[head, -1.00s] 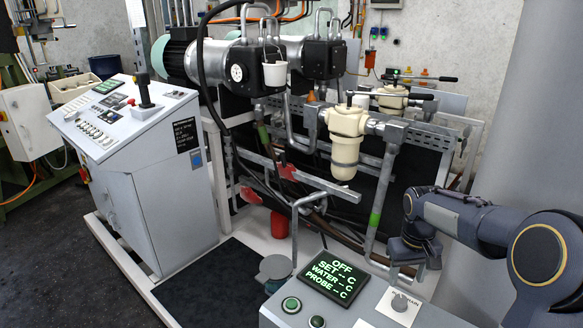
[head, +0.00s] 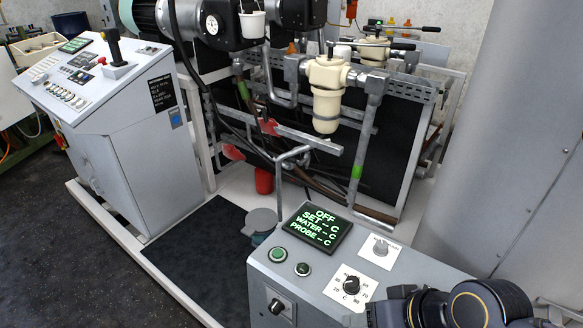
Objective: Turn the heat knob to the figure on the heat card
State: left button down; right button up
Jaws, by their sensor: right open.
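A black knob (head: 351,286) sits on a white dial plate marked with figures and a C, on top of the grey control box. Its exact pointer setting is too small to read. The display (head: 319,229) on the box reads OFF, with dashes for SET, WATER and PROBE. A black card (head: 160,92) with white text is on the side of the left console; I cannot read it or tell whether it is the heat card. My right gripper (head: 378,313) is open at the bottom edge, right of and nearer than the dial, apart from it. My left gripper is not in view.
A grey knob (head: 381,248) on a white plate stands behind the dial. A green button (head: 278,254) and a dark button (head: 303,269) are left of it. A pale column (head: 510,140) stands at right.

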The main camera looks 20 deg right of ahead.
aim_at(351, 286)
jog(key=z, duration=1.25)
